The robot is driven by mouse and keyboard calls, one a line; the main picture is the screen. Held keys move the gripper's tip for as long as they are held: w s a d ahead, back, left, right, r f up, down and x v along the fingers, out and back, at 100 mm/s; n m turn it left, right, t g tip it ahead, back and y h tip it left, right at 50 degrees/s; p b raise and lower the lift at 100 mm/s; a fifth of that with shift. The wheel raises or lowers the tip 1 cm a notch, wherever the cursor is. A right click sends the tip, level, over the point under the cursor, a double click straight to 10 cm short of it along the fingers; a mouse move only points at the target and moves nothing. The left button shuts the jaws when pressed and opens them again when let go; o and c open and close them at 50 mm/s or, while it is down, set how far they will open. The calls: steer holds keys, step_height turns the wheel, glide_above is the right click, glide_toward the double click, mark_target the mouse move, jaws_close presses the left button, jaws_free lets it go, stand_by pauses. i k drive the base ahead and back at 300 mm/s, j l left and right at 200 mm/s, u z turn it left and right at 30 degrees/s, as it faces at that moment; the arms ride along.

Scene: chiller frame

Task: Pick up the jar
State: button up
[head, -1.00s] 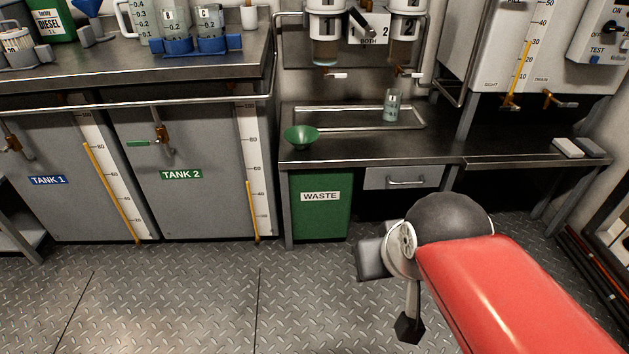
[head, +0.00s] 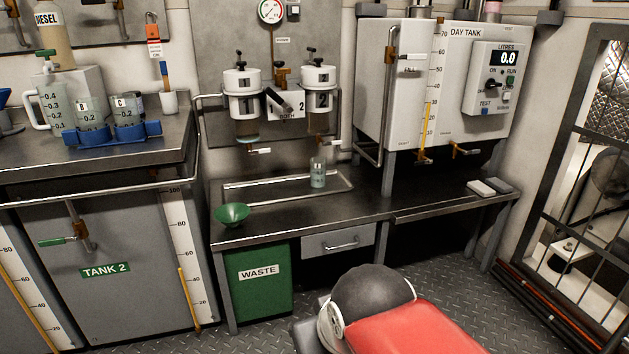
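A small clear glass jar (head: 318,174) with pale contents stands upright at the tray (head: 262,180) on the steel bench, below filter 2 (head: 319,99). Two more clear graduated vessels, marked B (head: 88,112) and C (head: 125,108), sit in a blue holder (head: 108,133) on the left counter. Part of my red and dark grey arm shows at the bottom of the head view, in front of the bench. My gripper is not visible, so its state and hold do not show.
A green funnel (head: 232,214) stands on the bench left of the jar. Filter 1 (head: 243,105) hangs above and left. The day tank (head: 400,85) and its taps are to the right. Bench in front is mostly clear.

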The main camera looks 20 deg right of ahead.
mark_target(317, 164)
steer(key=i+z, duration=0.15)
steer(key=z, duration=0.8)
steer(key=i+j+z, duration=0.45)
steer(key=j, duration=0.2)
steer(key=j+z, duration=0.25)
steer(key=i+j+z, duration=0.25)
steer(key=j, duration=0.25)
steer(key=i+j, duration=0.1)
steer(key=j, duration=0.7)
